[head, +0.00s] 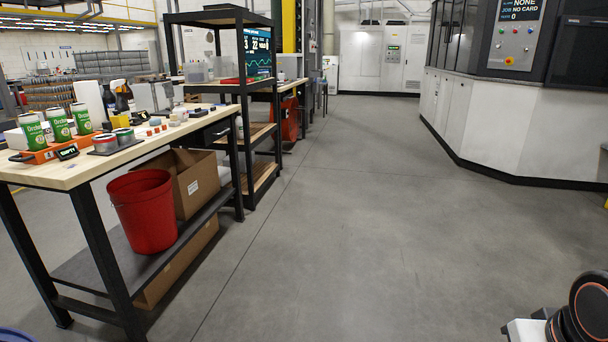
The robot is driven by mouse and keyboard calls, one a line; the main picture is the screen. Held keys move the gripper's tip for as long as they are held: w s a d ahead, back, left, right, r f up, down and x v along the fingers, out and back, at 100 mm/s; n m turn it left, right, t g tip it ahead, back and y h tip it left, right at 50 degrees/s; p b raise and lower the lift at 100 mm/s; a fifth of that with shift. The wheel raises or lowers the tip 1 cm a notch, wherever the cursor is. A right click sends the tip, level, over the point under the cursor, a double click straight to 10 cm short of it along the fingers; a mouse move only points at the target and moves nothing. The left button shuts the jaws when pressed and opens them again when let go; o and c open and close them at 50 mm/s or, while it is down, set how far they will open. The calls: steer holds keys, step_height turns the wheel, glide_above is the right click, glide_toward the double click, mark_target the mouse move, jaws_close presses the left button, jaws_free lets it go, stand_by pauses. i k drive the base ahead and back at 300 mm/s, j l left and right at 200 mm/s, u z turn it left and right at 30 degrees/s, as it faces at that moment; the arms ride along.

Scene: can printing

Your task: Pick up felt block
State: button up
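Several small blocks lie on the right part of the wooden workbench (78,172) at the left. They include small orange-red pieces (155,122) and a grey-white piece (179,114). They are too small to tell which one is the felt block. My gripper is not in view. A dark round part of what seems to be my own arm shows at the bottom right, well away from the bench.
Green-and-white cans (58,124) stand on an orange holder (45,152) on the bench. A black shelf rack (243,100) stands behind. The grey floor (350,220) is clear.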

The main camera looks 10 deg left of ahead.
mark_target(174, 123)
steer(key=i+u, duration=0.2)
steer(key=i, duration=0.6)
steer(key=i+l+u, duration=0.2)
steer(key=i, duration=0.65)
steer(key=i+j+u, duration=0.15)
steer(key=i+u, duration=0.4)
steer(key=u, duration=0.25)
steer(key=i+u, duration=0.4)
steer(key=i+l+u, duration=0.15)
steer(key=u, duration=0.25)
steer(key=i+j+u, duration=0.25)
steer(key=i, duration=0.55)
steer(key=l, duration=0.1)
